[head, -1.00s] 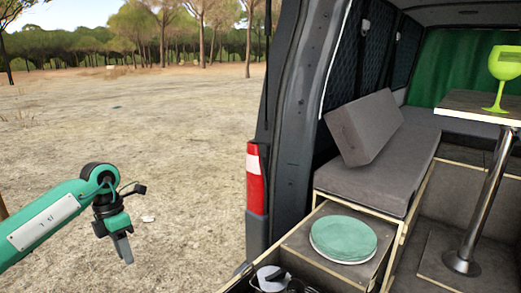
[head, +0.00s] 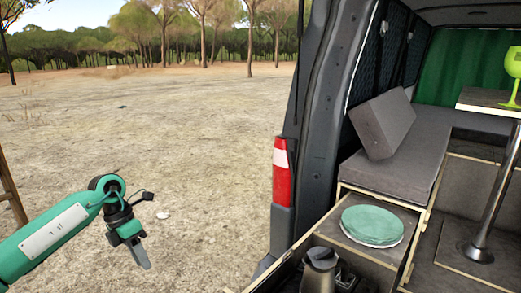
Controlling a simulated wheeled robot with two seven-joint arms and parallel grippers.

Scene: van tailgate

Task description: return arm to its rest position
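My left arm comes in from the left edge of the head view, green with a white plate on its link. My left gripper (head: 140,253) hangs at the lower left over the bare sandy ground, pointing down. Its fingers appear close together, seen nearly edge-on, and I cannot tell whether they are open or shut. Nothing shows hanging from it. It is well apart from the van (head: 318,120). My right arm and gripper are not in view.
A stack of green plates (head: 372,225) sits on the pull-out unit at the van's rear. A metal kettle-like pot (head: 320,268) stands in the drawer in front. Open ground lies around my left gripper.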

